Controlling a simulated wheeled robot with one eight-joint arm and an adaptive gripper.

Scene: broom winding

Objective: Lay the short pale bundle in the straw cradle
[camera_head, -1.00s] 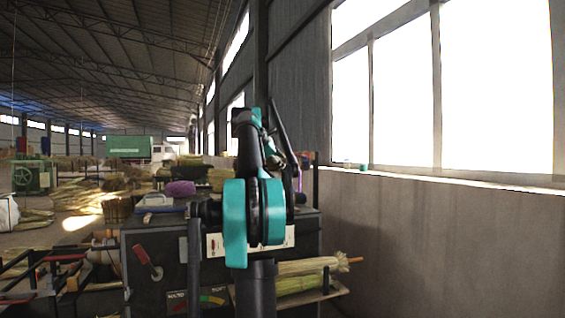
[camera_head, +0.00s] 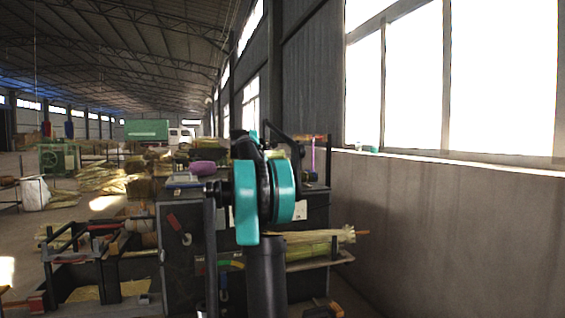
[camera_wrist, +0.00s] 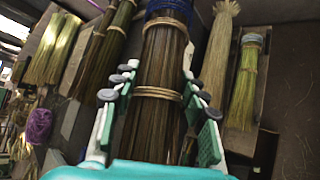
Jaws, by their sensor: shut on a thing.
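My gripper (camera_wrist: 160,103) has its pads on either side of a brown straw bundle (camera_wrist: 160,60) in the wrist view and is shut on it. This bundle has tan ties and a dark blue binding at its top end. Beyond it on the right lie a pale straw bundle (camera_wrist: 217,55) and a greenish one with a teal tie (camera_wrist: 246,80). Yellow-green bundles (camera_wrist: 47,50) and a dark one lie to the left. I cannot tell which is the short pale bundle, and I cannot pick out the straw cradle for sure. My arm hides the gripper in the head view.
A dark bench (camera_head: 182,270) stands ahead, with a purple bundle (camera_head: 202,168) on top. Pale straw with a wooden stick (camera_head: 362,233) lies on its right-hand shelf. A black rack with red tips (camera_head: 85,228) stands at lower left. A wall with windows (camera_head: 440,200) bounds the right.

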